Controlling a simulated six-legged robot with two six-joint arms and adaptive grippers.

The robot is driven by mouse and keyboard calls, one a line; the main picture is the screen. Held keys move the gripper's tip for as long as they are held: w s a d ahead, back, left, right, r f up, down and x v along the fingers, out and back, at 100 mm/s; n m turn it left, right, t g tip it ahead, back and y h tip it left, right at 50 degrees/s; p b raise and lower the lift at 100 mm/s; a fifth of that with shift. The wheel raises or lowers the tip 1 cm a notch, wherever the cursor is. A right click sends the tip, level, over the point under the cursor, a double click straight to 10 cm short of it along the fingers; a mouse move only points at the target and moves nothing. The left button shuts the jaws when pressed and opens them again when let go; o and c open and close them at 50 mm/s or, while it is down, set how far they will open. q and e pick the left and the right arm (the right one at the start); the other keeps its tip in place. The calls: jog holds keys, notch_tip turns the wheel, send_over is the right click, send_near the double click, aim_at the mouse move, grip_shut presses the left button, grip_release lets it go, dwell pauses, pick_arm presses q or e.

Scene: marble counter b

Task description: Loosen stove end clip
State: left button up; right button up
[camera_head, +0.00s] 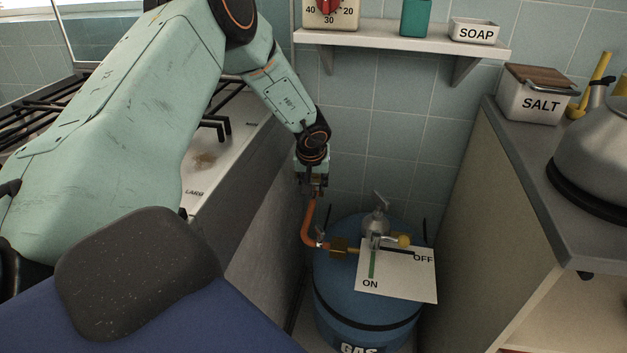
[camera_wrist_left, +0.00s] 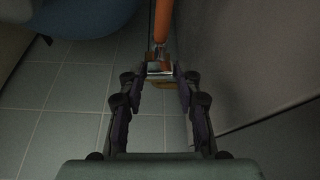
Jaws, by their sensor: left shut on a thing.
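My left gripper (camera_head: 313,190) points down beside the stove's side panel, above the top of the orange gas hose (camera_head: 307,222). In the left wrist view its fingers (camera_wrist_left: 160,75) are closed around a small metal clip (camera_wrist_left: 158,67) at the stove end of the hose. A bit of brass shows just below the clip. In the head view the gripper mostly hides this clip. The hose bends down to a second clip (camera_head: 321,238) and brass fitting at the regulator (camera_head: 376,222) on the blue gas bottle (camera_head: 365,303). My right gripper is out of view.
An ON/OFF card (camera_head: 402,283) lies by the regulator; the yellow-tipped lever lies toward OFF. The bottle stands in a narrow gap between stove (camera_head: 247,190) and right-hand counter (camera_head: 480,200). A shelf (camera_head: 400,42) with timer and soap box hangs above.

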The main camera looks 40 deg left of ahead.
pick_arm(q)
jog(key=shift+w+d+r+n+g+y+p, duration=0.1)
jog(key=shift+n+g+y+p, duration=0.25)
jog(key=shift+n+p, duration=0.65)
jog(key=shift+w+n+g, duration=0.1)
jog(key=shift+n+g, duration=0.15)
jog(key=shift+n, duration=0.75)
jog(key=shift+n+g+y+p, duration=0.3)
jog(key=shift+n+y, duration=0.05)
jog(key=shift+n, duration=0.55)
jog(key=n, duration=0.1)
jog(key=n+g+b, duration=0.1)
jog(key=shift+w+f+n, duration=0.2)
jog(key=shift+n, duration=0.2)
jog(key=n+g+b, duration=0.1)
jog(key=n, duration=0.1)
jog(key=shift+w+n+b, duration=0.1)
jog(key=shift+n+b, duration=0.2)
jog(key=shift+n, duration=0.1)
jog(key=n+g+b, duration=0.1)
jog(key=n+b, duration=0.2)
jog(key=shift+w+f+n+g, duration=0.1)
jog(key=shift+n+g, duration=0.2)
jog(key=n+g+b, duration=0.1)
jog(key=n+b, duration=0.2)
jog(key=shift+w+n, duration=0.1)
jog(key=shift+n, duration=0.2)
jog(key=shift+n+g+h+b, duration=0.5)
jog(key=shift+n+h+b, duration=0.2)
jog(key=shift+n+b, duration=0.8)
